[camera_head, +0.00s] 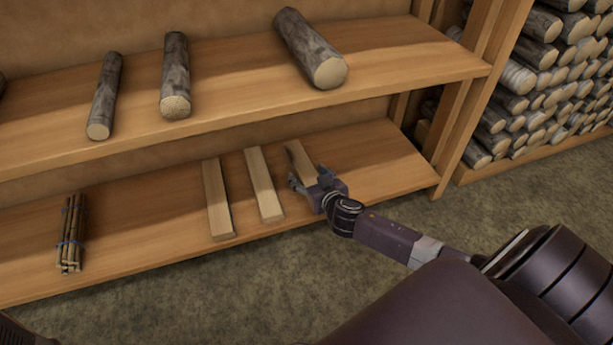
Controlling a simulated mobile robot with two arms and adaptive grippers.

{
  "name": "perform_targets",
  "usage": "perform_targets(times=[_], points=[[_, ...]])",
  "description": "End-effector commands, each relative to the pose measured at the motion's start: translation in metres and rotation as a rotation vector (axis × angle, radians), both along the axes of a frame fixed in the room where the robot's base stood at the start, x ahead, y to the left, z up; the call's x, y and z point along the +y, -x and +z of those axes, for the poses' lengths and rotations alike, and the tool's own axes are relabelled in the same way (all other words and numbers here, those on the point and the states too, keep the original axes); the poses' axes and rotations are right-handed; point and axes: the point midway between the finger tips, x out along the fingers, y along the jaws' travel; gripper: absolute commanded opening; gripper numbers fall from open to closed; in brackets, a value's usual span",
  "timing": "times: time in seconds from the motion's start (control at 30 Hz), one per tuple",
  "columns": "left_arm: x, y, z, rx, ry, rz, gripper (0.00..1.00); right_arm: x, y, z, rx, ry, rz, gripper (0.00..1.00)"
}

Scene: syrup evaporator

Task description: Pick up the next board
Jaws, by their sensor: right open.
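Three pale wooden boards lie side by side on the lower shelf: a left board (217,199), a middle board (263,185) and a right board (300,160). My right gripper (307,184) is open at the near end of the right board and hides part of that end. Whether its fingers touch the board cannot be told. The left and middle boards lie clear of the gripper. My left gripper is not in view.
A tied bundle of sticks (72,234) lies on the lower shelf (140,225) at the left. The upper shelf (230,85) above the boards carries several logs, among them a thick one (310,50). Stacked firewood (545,75) stands at the right. The lower shelf's right end is bare.

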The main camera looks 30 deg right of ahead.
Motion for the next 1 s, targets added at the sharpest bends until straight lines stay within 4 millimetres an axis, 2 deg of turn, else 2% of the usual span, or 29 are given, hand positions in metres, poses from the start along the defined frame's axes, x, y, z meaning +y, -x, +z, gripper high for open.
perform_targets(times=[0.13, 0.6, 0.87, 1.0], points=[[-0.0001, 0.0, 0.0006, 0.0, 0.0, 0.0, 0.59, 0.0001, 0.0004, 0.0003, 0.001, 0.0, 0.0, 0.6], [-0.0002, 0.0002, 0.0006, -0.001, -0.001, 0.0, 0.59, 0.0002, 0.0007, 0.0001, 0.001, 0.001, 0.0, 0.09], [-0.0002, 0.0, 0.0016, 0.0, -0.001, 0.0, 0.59, 0.0002, 0.0001, 0.0023, -0.001, 0.001, 0.001, 0.09], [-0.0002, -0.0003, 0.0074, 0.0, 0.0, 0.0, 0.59, 0.0002, 0.0001, 0.0097, -0.002, 0.001, 0.001, 0.09]])
